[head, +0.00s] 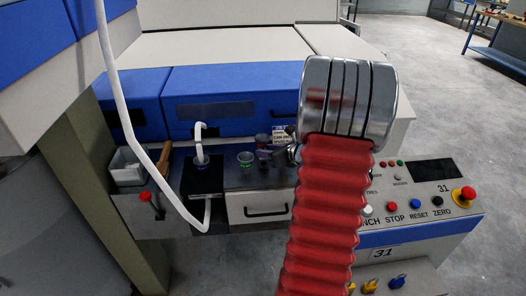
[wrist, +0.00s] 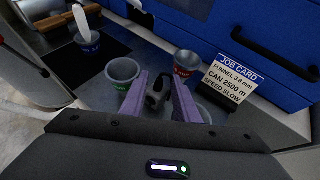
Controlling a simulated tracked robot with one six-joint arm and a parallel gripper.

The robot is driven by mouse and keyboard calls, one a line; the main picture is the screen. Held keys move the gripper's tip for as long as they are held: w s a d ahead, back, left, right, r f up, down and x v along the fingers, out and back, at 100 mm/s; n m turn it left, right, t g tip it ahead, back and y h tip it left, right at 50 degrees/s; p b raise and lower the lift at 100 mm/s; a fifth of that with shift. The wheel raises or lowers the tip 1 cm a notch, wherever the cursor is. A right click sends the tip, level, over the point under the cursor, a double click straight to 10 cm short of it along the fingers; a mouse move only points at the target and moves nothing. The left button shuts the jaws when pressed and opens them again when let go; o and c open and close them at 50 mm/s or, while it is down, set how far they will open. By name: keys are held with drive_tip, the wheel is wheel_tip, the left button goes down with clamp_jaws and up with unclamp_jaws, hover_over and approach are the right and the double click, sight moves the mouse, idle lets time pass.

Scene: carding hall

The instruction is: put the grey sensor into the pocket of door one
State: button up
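My gripper (wrist: 158,78) has two purple fingers set apart, low over the grey metal shelf. A small dark grey piece with a rounded, loop-like top (wrist: 158,96) shows between them; it may be the grey sensor. I cannot tell whether the fingers touch it. In the head view my arm's red sleeve and metal rings cover much of that spot. Blue doors stand behind the shelf: a wide one (head: 240,84) with a dark panel (head: 215,112), and a narrower one (head: 130,90) at its left. No door number is readable, and I cannot make out which is door one or its pocket.
A green-ringed cup (wrist: 122,72) and a red-ringed cup (wrist: 187,63) flank the fingers. A job card (wrist: 238,75) leans at the right. A button panel (head: 410,205) stands at the right.

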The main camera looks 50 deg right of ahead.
drive_tip(key=v, duration=0.9)
idle(0.5)
drive_tip(key=w+a+r+n+g+y, duration=0.25)
drive_tip(key=a+n, duration=0.55)
drive_tip(key=a, duration=0.5)
drive_tip(key=w+a+r+n+g+y, duration=0.1)
drive_tip(key=a+r+n+g+y, duration=0.15)
drive_tip(key=a+n, duration=0.75)
drive_tip(key=s+a+r+n+g+h, duration=0.1)
drive_tip(key=s+a+r+n, duration=0.1)
drive_tip(key=s+a+n, duration=0.4)
drive_tip(key=s+a+r+n+h, duration=0.2)
drive_tip(key=s+a+n, duration=0.5)
drive_tip(key=a+n, duration=0.5)
drive_tip(key=shift+a+n+g, duration=0.2)
drive_tip(key=shift+n+g, duration=0.2)
drive_tip(key=shift+n, duration=0.3)
